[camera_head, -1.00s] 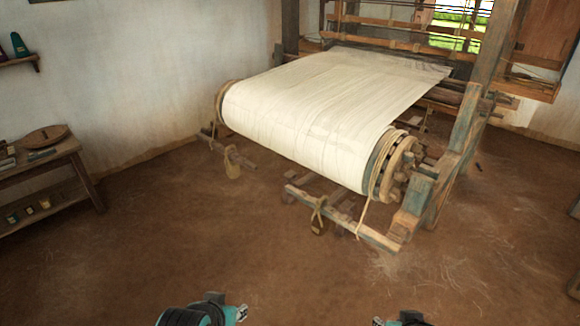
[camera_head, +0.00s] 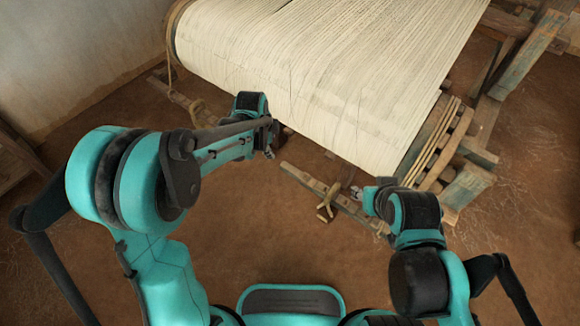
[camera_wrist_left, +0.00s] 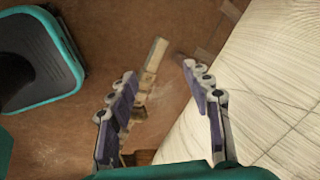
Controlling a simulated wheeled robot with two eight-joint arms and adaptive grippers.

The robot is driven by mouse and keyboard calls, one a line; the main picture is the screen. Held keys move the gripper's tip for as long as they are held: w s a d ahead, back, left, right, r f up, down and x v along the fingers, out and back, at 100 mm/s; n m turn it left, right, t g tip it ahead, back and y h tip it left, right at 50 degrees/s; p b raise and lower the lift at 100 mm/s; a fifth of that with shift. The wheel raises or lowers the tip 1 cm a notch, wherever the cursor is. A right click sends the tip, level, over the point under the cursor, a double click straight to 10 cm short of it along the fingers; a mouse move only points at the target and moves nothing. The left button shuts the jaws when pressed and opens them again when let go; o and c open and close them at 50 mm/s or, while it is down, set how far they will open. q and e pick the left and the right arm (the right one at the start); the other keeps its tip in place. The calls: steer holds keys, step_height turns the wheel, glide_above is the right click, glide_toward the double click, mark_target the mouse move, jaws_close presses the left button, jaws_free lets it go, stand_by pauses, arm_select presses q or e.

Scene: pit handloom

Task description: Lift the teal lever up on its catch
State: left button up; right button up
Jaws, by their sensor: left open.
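A long, worn teal wooden bar (camera_head: 528,55) slants at the upper right of the loom in the head view. A shorter teal-painted wooden piece (camera_head: 468,186) sits lower, beside the beam end. I cannot tell which is the lever, and no catch is clear. My left gripper (camera_head: 272,140) is by the near edge of the cloth, well left of both pieces. The left wrist view shows its fingers (camera_wrist_left: 158,95) apart and empty above the floor, with cloth to the right. My right gripper (camera_head: 358,192) is near the beam's right end; its fingers are too small to read.
The cloth-wound beam (camera_head: 300,80) fills the upper middle. A low wooden rail (camera_head: 305,180) with a rope-tied piece (camera_head: 328,203) lies in front, near my right gripper. A pale wooden piece (camera_wrist_left: 155,53) shows beyond the left fingers. Open earth floor (camera_head: 265,230) lies nearer.

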mark_target(290, 169)
arm_select(q)
steer(key=w+d+f+m, duration=0.1)
steer(key=d+f+m, duration=0.1)
steer(key=f, duration=0.5)
steer(key=w+d+f+m+g+b, duration=0.1)
steer(key=w+d+f+m, duration=0.1)
steer(key=f, duration=0.5)
steer(key=w+d+f+m+b, duration=0.1)
steer(key=w+d+f+m, duration=0.1)
steer(key=f, duration=0.6)
steer(key=shift+w+d+m+g, duration=0.1)
steer(key=shift+d+m+g, duration=0.15)
steer(key=shift+m, duration=0.55)
